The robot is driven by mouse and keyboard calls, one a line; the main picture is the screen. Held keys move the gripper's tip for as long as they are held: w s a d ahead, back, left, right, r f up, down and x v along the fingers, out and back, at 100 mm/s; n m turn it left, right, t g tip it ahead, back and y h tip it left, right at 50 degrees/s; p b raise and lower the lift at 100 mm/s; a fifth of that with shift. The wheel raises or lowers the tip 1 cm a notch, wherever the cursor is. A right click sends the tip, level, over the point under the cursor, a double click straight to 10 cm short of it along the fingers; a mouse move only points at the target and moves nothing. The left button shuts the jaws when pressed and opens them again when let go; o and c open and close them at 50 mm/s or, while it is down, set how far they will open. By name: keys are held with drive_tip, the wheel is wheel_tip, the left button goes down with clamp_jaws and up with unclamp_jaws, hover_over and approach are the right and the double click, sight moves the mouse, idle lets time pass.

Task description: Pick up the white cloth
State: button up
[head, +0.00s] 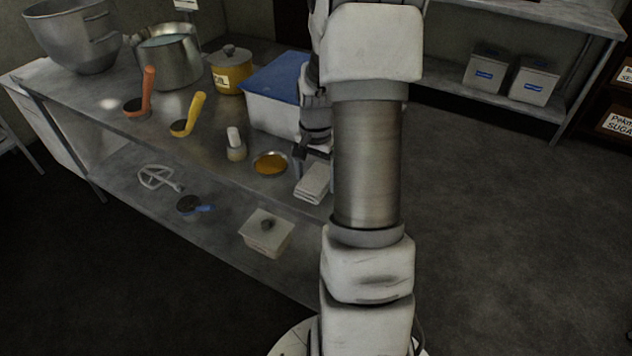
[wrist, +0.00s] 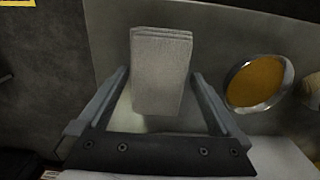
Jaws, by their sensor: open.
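The white cloth (head: 312,182) is a folded stack lying flat near the front edge of the upper steel shelf in the head view. In the wrist view the cloth (wrist: 160,68) lies ahead of my gripper, centred between the fingers. My gripper (wrist: 165,88) is open and empty, with one finger on each side of the cloth's near end in the picture. I cannot tell how far above the cloth the fingertips are. In the head view my gripper (head: 311,152) is just behind the cloth, partly hidden by my arm.
A round dish of orange contents (head: 270,163) stands left of the cloth, and a white bin with a blue lid (head: 272,103) stands behind. A small white-topped shaker (head: 235,145) and orange (head: 148,92) and yellow (head: 195,114) handled scoops are farther left. A lidded box (head: 266,235) sits on the lower shelf.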

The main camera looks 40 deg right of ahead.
drive_tip(key=c, duration=1.2)
drive_tip(key=r, duration=0.1)
drive_tip(key=r+p, duration=0.1)
drive_tip(key=r, duration=0.3)
drive_tip(key=shift+s+d, duration=0.15)
drive_tip(key=shift+d, duration=0.2)
drive_tip(key=s+d+r+p, duration=0.2)
drive_tip(key=s+d+r, duration=0.3)
drive_tip(key=d, duration=0.4)
drive_tip(key=shift+d+r, duration=0.4)
drive_tip(key=shift+r, duration=0.1)
drive_tip(key=o, duration=0.8)
drive_tip(key=shift+c, duration=0.2)
drive_tip(key=c, duration=0.6)
drive_tip(key=shift+s+a, duration=0.1)
